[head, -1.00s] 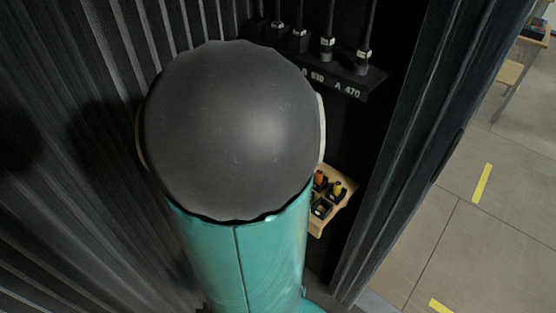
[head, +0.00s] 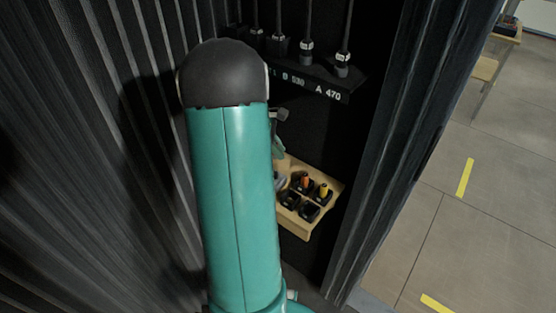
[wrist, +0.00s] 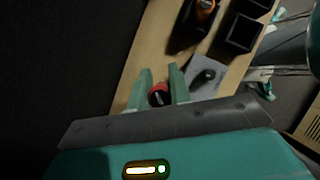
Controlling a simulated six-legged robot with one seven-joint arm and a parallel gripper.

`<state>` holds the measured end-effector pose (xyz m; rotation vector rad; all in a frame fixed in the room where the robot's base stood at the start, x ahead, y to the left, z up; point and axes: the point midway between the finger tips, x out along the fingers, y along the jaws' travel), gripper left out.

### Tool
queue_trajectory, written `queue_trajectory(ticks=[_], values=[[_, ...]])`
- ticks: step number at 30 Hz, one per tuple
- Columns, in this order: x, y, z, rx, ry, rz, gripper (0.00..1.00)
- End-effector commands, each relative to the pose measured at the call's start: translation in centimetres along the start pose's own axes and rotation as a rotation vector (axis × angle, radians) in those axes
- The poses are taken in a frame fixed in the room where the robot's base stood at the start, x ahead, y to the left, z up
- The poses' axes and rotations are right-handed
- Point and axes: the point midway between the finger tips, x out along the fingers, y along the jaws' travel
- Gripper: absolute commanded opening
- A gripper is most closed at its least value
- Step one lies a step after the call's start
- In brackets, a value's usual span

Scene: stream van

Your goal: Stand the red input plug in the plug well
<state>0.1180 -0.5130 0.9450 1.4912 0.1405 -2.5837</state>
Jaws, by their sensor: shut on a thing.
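My gripper (wrist: 161,72) is shut on the red input plug, with its pale green fingers on either side. Only the plug's round red and dark end (wrist: 159,95) shows in the wrist view; the rest is hidden. A grey plate (wrist: 204,82) with a dark round hole or stub lies just right of the fingers; I cannot tell which. An orange plug (head: 305,182) and a yellow plug (head: 324,192) stand in black square wells. Two nearer black wells (head: 309,212) look empty. I cannot tell which is the plug well. In the head view my arm hides the red plug.
The wells sit on a wooden shelf (head: 298,228) low beside a dark wall. Several cable connectors (head: 307,50) hang on a black labelled rack (head: 330,85) above it. A dark upright frame (head: 385,150) stands to the right, with open tiled floor beyond.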

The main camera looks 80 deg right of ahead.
Motion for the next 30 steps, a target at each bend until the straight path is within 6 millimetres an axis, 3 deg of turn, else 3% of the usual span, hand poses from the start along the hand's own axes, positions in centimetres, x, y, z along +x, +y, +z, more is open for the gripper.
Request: queue_trajectory(ticks=[13, 25, 26, 30], values=[[4.3, 0.2, -2.5, 0.001, 0.0, 0.001, 0.0], [4.8, 0.4, -2.9, 0.001, 0.0, 0.003, 0.0], [4.8, 0.4, -2.8, 0.002, 0.0, 0.003, 0.26], [4.7, 0.4, -2.8, 0.002, 0.0, 0.003, 0.29]])
